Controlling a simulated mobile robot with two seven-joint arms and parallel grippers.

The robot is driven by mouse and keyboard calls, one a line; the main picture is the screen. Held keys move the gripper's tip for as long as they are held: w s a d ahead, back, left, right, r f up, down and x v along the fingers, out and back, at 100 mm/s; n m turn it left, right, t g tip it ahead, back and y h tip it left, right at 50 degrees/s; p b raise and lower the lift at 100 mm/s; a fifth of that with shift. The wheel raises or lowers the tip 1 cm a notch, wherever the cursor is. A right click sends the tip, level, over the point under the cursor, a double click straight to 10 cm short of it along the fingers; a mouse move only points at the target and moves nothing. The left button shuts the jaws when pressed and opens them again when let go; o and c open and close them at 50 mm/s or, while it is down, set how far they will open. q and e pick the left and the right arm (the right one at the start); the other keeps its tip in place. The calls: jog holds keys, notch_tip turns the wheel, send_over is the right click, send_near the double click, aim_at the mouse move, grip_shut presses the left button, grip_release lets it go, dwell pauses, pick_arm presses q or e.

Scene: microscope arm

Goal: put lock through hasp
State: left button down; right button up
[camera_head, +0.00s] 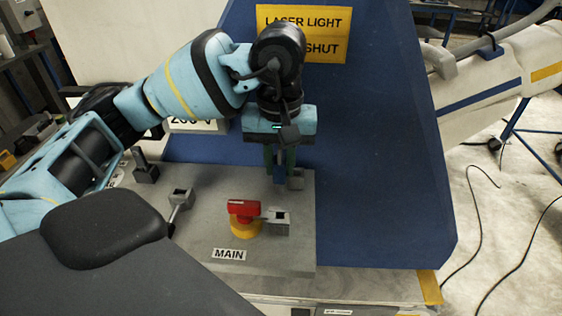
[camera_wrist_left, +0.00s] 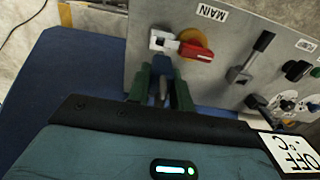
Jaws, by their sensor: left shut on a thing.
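My left gripper (camera_head: 280,160) points down above the far right part of the grey panel. Its dark green fingers also show in the left wrist view (camera_wrist_left: 159,88). It is shut on a small blue thing, apparently the lock (camera_head: 279,174), which is mostly hidden between the fingers. A light grey hasp (camera_head: 278,221) with a square hole sits beside the red handle (camera_head: 243,208) of the MAIN switch; it also shows in the left wrist view (camera_wrist_left: 163,41). The lock is apart from the hasp, farther back in the head view. My right gripper is not in view.
The red handle sits on a yellow base (camera_head: 245,229) above the MAIN label (camera_head: 229,254). A lever switch (camera_head: 180,202) stands to its left on the grey panel (camera_head: 195,238). A blue sloping housing (camera_head: 385,170) rises behind and right.

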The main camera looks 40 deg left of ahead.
aim_at(280, 193)
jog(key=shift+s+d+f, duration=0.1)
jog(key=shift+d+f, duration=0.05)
pick_arm(q)
jog(key=shift+f+b, duration=0.65)
jog(key=shift+f, duration=0.5)
jog(key=shift+f+b, duration=0.4)
jog(key=shift+f, duration=0.35)
jog(key=shift+f+b, duration=0.55)
jog(key=shift+f, duration=0.45)
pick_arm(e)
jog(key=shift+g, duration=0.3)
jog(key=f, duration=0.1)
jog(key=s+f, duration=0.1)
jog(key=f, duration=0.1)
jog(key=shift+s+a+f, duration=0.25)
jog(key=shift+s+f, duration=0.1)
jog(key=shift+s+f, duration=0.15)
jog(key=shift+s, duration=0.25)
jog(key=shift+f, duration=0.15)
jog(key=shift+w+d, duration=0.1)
pick_arm(q)
jog(key=shift+f+b, duration=0.1)
jog(key=shift+b, duration=0.3)
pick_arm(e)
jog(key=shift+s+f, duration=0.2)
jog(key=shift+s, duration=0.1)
